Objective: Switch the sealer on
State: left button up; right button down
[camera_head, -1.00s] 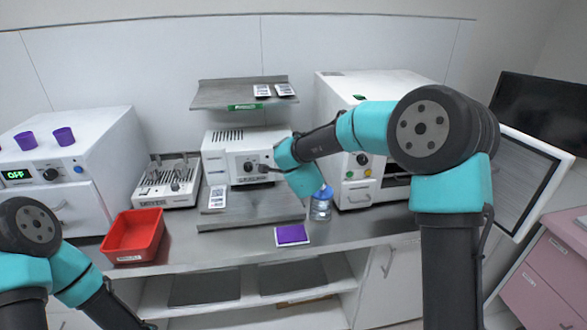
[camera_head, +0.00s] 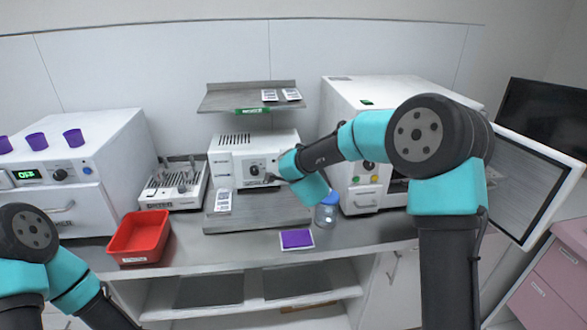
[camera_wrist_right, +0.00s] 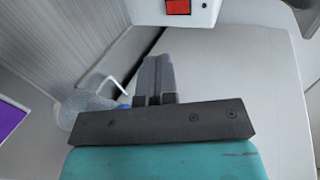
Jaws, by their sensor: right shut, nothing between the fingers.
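The sealer (camera_head: 228,160) is the white machine at the middle of the counter in the head view, with vents on top and a dark knob on its front. My right gripper (camera_head: 270,178) is at the right part of its front, partly hidden by my own wrist. In the right wrist view the gripper (camera_wrist_right: 155,62) has its fingers together with nothing between them. A red switch (camera_wrist_right: 178,6) on a white housing lies ahead of the fingertips, apart from them in the picture. Whether the switch is on cannot be told. My left gripper is out of view; only its arm shows.
A water bottle (camera_head: 326,213) and a purple-and-white pouch (camera_head: 297,239) lie near my right arm. A red tray (camera_head: 138,238) is on the left. A shelf (camera_head: 225,99) hangs above the sealer. A large white machine (camera_head: 345,100) stands to the right.

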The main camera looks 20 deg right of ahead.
jog(key=r+x, duration=0.1)
jog(key=x, duration=1.1)
jog(key=shift+w, duration=0.55)
jog(key=shift+d+f, duration=0.1)
jog(key=shift+w+f, duration=0.1)
jog(key=shift+w, duration=0.05)
jog(key=shift+r, duration=0.9)
